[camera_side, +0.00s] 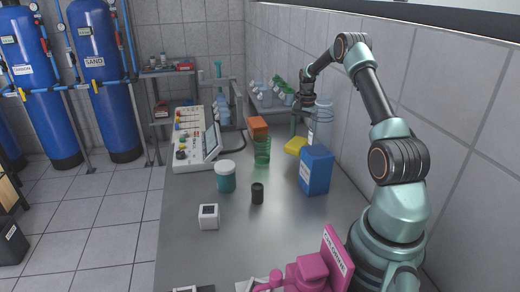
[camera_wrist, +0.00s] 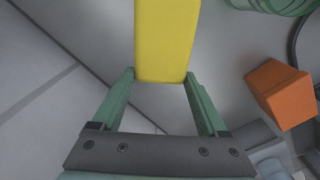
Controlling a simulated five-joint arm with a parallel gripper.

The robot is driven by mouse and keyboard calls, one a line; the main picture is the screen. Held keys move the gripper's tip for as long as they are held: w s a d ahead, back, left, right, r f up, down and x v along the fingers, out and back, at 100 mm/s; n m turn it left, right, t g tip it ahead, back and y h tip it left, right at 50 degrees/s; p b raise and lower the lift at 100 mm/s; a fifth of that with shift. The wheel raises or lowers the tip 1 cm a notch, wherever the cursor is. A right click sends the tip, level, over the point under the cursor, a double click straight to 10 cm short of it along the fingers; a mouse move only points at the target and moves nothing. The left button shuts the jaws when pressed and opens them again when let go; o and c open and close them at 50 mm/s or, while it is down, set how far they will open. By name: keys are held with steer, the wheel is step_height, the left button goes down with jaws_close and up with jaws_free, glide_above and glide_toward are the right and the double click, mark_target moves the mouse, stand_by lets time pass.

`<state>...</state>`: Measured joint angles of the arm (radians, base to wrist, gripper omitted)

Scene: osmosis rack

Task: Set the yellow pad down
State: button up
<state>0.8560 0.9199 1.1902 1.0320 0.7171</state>
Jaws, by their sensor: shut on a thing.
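The yellow pad (camera_side: 295,145) shows at the far right part of the grey bench, behind the blue box. My gripper (camera_side: 298,128) is above it, pointing down. In the wrist view my gripper (camera_wrist: 160,79) is shut on the yellow pad (camera_wrist: 166,40), with a green finger at each side of its near end. The pad extends away beyond the fingertips. The side view is too small to tell whether the pad touches the bench (camera_side: 185,240).
The blue box (camera_side: 315,172) stands in front of the pad, a clear bottle (camera_side: 323,120) to its right. A green coil (camera_side: 262,152) and an orange block (camera_side: 258,127) are to its left; the orange block (camera_wrist: 280,93) shows in the wrist view.

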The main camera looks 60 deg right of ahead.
mark_target(302, 145)
steer(key=shift+f, duration=2.1)
steer(key=shift+f, duration=0.15)
steer(key=o, duration=1.2)
steer(key=shift+o, duration=0.2)
